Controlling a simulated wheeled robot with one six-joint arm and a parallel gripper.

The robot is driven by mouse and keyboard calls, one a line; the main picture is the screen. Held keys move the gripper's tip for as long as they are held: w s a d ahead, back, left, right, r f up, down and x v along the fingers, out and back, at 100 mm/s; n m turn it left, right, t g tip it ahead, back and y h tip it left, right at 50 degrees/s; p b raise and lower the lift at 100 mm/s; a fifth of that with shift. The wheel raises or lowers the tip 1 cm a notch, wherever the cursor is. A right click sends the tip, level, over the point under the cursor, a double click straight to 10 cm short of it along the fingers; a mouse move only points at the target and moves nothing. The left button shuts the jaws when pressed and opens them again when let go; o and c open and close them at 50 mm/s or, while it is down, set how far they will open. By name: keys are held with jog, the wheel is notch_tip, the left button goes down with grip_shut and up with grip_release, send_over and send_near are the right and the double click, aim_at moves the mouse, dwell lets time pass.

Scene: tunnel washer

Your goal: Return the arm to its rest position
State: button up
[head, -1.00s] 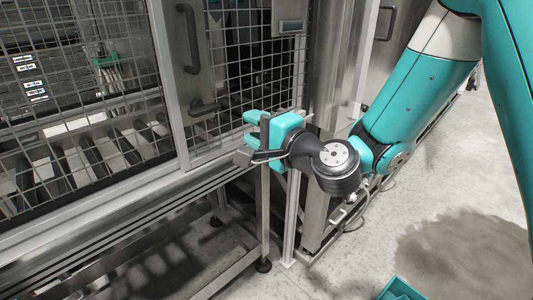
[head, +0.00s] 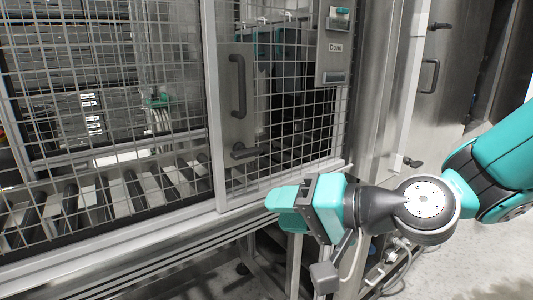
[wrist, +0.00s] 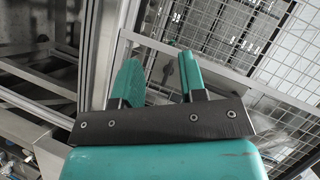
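My gripper (head: 282,208) is teal with a dark wrist joint. It is in front of the lower rail of the mesh guard in the head view, pointing left. In the wrist view my gripper (wrist: 160,82) shows two teal fingers standing apart with nothing between them. My arm is bent, and its teal links run off to the right edge of the head view.
A mesh guard door (head: 237,110) with a dark handle (head: 238,86) and latch (head: 243,151) stands close behind my gripper. Rollers (head: 140,190) lie behind the mesh. A steel cabinet (head: 430,70) stands at the right. Grey floor shows at lower right.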

jog(key=s+d+f+n+g+h, duration=0.3)
jog(key=s+d+n+g+h, duration=0.4)
jog(key=s+d, duration=0.3)
jog(key=s+n+h, duration=0.1)
jog(key=s, duration=0.3)
jog(key=shift+s+d+f, duration=0.15)
jog(key=shift+s+d, duration=0.1)
jog(key=shift+d, duration=0.1)
